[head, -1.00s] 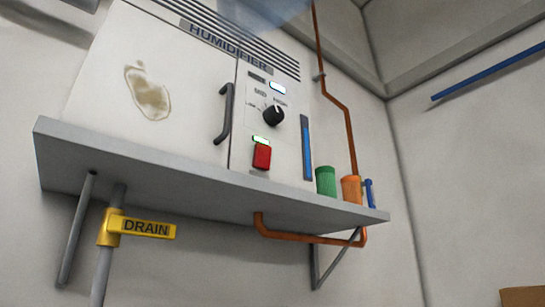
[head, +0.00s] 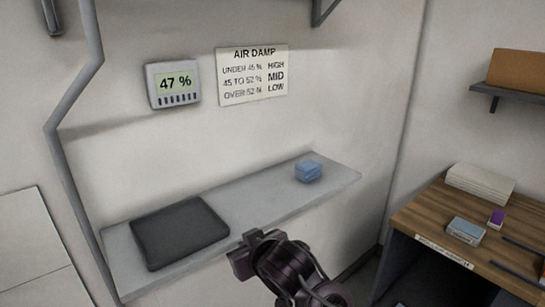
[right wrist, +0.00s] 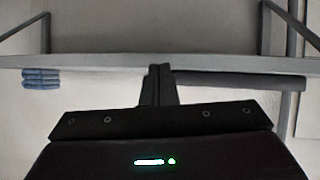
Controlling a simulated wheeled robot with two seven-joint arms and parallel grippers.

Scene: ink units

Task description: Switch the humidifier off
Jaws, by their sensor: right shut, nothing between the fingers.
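The humidifier is in neither view now. A wall meter (head: 173,84) in the head view reads 47 %. Beside it a sign (head: 252,75), headed AIR DAMP, lists under 45 % HIGH, 45 to 52 % MID, over 52 % LOW. My right gripper (head: 250,250) is at the bottom middle of the head view, in front of the grey shelf. In the right wrist view its fingers (right wrist: 158,77) are together with nothing between them. My left gripper does not show.
The grey shelf (head: 265,196) holds a dark folded item (head: 178,232) and a folded blue cloth (head: 308,171). A wooden desk (head: 425,213) at right carries papers (head: 480,184) and small boxes. A pipe (head: 70,160) runs down the left wall.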

